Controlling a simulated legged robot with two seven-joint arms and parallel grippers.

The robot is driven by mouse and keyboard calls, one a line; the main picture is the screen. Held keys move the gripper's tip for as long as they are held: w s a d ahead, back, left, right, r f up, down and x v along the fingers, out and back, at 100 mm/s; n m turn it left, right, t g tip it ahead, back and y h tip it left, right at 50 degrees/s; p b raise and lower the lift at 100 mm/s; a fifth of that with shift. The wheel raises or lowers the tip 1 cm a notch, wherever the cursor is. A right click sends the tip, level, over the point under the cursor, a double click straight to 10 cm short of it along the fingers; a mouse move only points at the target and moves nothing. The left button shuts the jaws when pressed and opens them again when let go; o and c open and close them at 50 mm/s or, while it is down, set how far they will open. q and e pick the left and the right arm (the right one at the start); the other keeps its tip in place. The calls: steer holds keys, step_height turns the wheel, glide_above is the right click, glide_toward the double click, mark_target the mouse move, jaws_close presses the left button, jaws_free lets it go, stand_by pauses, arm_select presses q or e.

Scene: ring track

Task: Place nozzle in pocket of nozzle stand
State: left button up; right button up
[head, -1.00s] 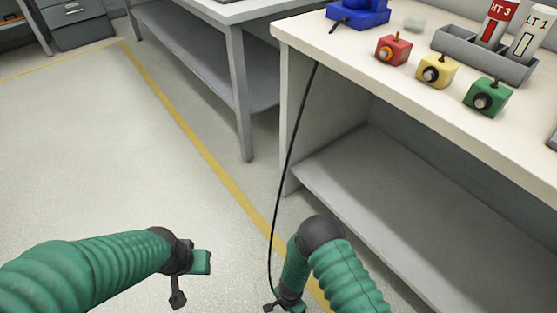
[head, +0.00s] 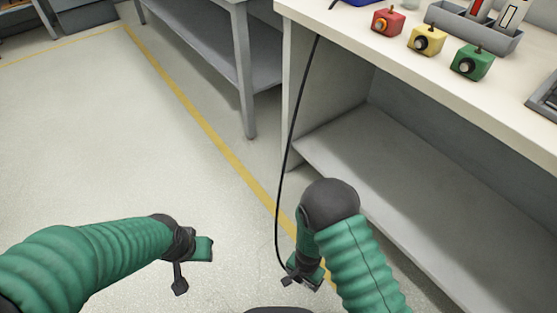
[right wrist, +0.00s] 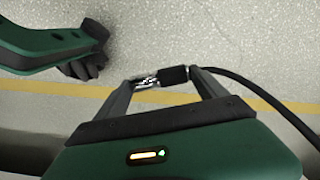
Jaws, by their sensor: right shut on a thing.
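My right gripper (head: 302,281) hangs low over the floor in front of the bench. In the right wrist view its two fingers (right wrist: 164,82) are shut on a nozzle (right wrist: 172,76), a short black piece with a bright metal end pointing left. A black hose (head: 290,150) runs from the nozzle up to the bench edge. My left gripper (head: 190,268) is at the lower left over bare floor, seen from the side; its finger gap is not clear. I cannot make out a nozzle stand for sure; only the lower edge of a blue object (head: 352,3) shows at the top.
On the white bench (head: 440,95) stand a red block (head: 387,21), a yellow block (head: 427,40) and a green block (head: 471,62). A grey tray (head: 490,40) with labelled bottles is behind them. A lower shelf (head: 400,180) is empty. Open floor lies left.

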steer(key=w+d+r+n, duration=0.2)
steer(key=d+r, duration=0.2)
steer(key=r, duration=0.7)
steer(key=w+d+r+n, duration=0.2)
steer(key=d+r, duration=0.2)
steer(key=r, duration=0.7)
steer(key=w+d+r+n, duration=0.3)
steer(key=d+r, duration=0.1)
steer(key=r, duration=0.7)
